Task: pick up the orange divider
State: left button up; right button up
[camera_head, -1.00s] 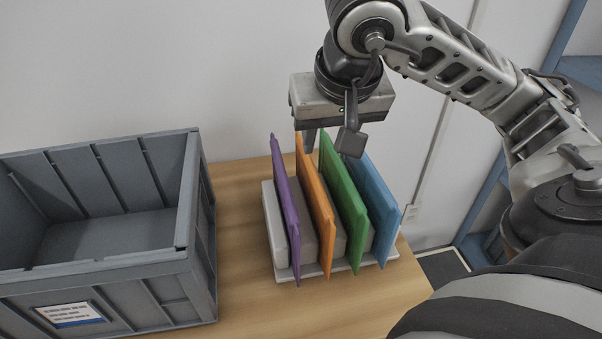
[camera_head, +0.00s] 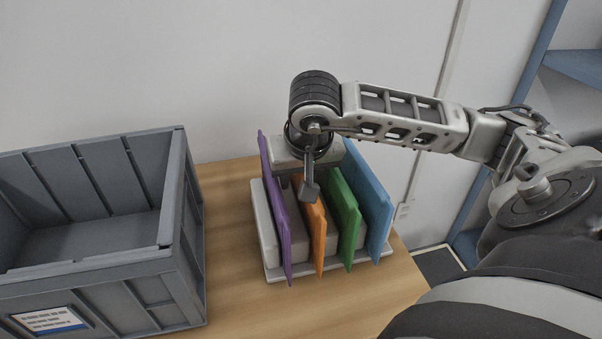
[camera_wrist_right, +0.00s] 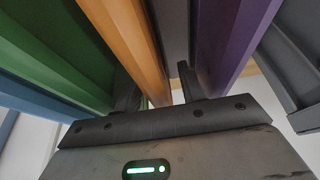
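The orange divider (camera_head: 318,239) stands upright in a light grey rack (camera_head: 268,232), between the purple divider (camera_head: 275,210) and the green divider (camera_head: 343,215). My right gripper (camera_head: 298,180) is low over the orange divider's back part and hides its upper edge there. In the right wrist view, the orange divider (camera_wrist_right: 134,45) runs between the two separated fingers of the right gripper (camera_wrist_right: 157,82). The right gripper is open, with one finger on each side; contact cannot be told. My left gripper is not in view.
A blue divider (camera_head: 370,205) stands at the rack's right end. A large grey crate (camera_head: 183,238) stands to the left on the wooden table (camera_head: 235,295). Bare table lies between crate and rack. A white wall (camera_head: 230,70) is behind.

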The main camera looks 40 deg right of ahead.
jog(key=shift+w+f, duration=0.1)
jog(key=shift+f, duration=0.1)
grip_shut()
notch_tip(320, 180, up, 10)
jog(key=shift+r+p, duration=0.1)
jog(key=shift+p, duration=0.5)
